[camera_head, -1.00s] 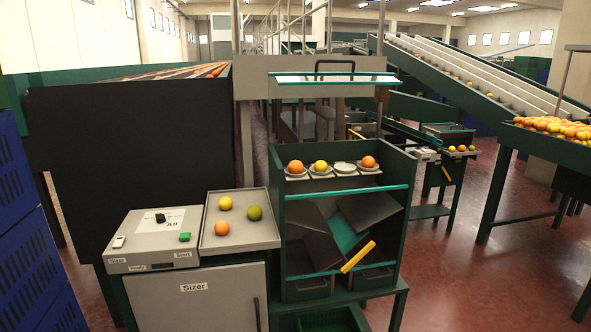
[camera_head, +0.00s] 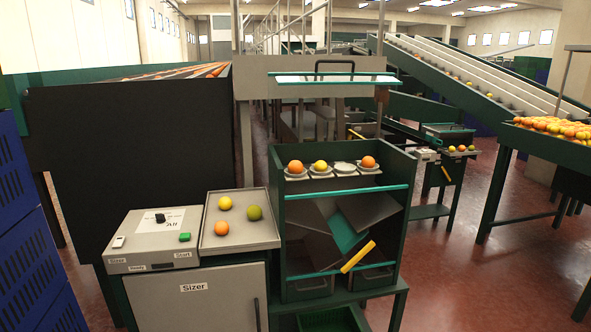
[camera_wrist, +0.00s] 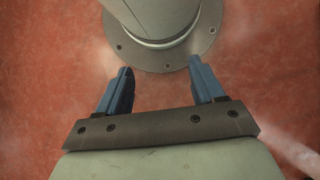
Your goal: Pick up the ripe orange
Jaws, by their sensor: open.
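In the head view, an orange-coloured fruit (camera_head: 222,228) lies at the lower left of a grey tray (camera_head: 268,243). A yellow fruit (camera_head: 225,203) lies behind it and a dark green fruit (camera_head: 255,213) to its right. On the sorter's top row, an orange fruit (camera_head: 295,166), a yellow fruit (camera_head: 320,166) and another orange fruit (camera_head: 368,162) sit in cups; one cup (camera_head: 344,168) is empty. My gripper (camera_wrist: 159,80) shows only in the wrist view. It is open and empty, its two blue fingers apart, above red floor, away from any fruit.
Left of the tray is a grey control box (camera_head: 150,240) with a green button (camera_head: 185,237). The green sorter frame (camera_head: 412,165) stands right of the tray, with tilted flaps and a yellow lever (camera_head: 358,256). Blue crates (camera_head: 30,230) stand at far left.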

